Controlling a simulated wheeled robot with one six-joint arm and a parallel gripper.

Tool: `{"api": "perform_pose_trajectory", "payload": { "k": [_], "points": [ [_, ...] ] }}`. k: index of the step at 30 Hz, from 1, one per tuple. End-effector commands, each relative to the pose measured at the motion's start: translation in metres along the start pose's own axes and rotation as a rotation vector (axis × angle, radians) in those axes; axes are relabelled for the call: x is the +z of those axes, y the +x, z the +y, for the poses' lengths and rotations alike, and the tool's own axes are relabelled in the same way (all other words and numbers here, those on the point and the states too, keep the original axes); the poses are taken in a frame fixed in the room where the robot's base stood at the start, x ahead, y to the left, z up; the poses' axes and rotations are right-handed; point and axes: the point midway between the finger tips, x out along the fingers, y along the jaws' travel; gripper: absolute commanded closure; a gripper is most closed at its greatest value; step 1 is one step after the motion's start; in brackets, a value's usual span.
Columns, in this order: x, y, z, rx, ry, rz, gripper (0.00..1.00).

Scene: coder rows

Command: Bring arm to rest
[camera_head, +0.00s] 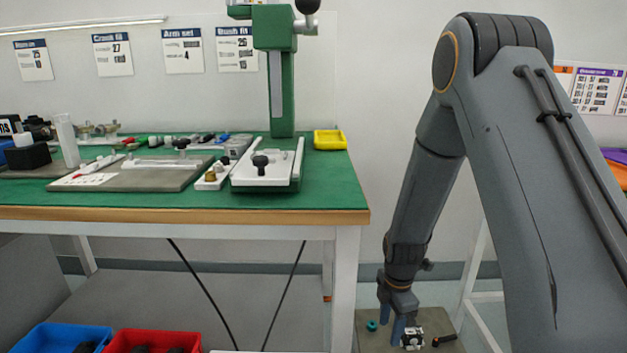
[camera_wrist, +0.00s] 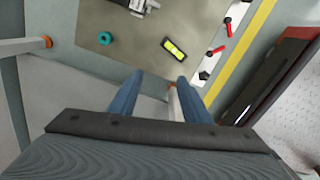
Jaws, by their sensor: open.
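My arm reaches down on the right side of the head view, with my gripper (camera_head: 391,322) low, over a grey-brown board (camera_head: 365,345). In the wrist view my gripper (camera_wrist: 158,78) has two blue fingers, spread apart with nothing between them. Below and beyond the fingertips is the board (camera_wrist: 120,45). On it are a teal ring-like part (camera_wrist: 105,38), a black piece with a yellow-green face (camera_wrist: 174,50) and a metal part (camera_wrist: 142,5), cut by the frame's top edge.
Red-handled tools (camera_wrist: 217,50) lie on a white strip near a yellow line (camera_wrist: 240,50).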

Motion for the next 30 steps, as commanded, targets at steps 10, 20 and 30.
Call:
{"api": "perform_pose_trajectory", "payload": {
  "k": [10, 20, 30],
  "points": [
    [-0.007, -0.062, -0.02, 0.05, 0.394, -0.001, 0.56],
    [-0.021, -0.149, -0.077, 0.134, 1.11, 0.047, 0.56],
    [-0.033, -0.189, -0.125, 0.176, 1.611, 0.117, 0.56]
  ]
}}
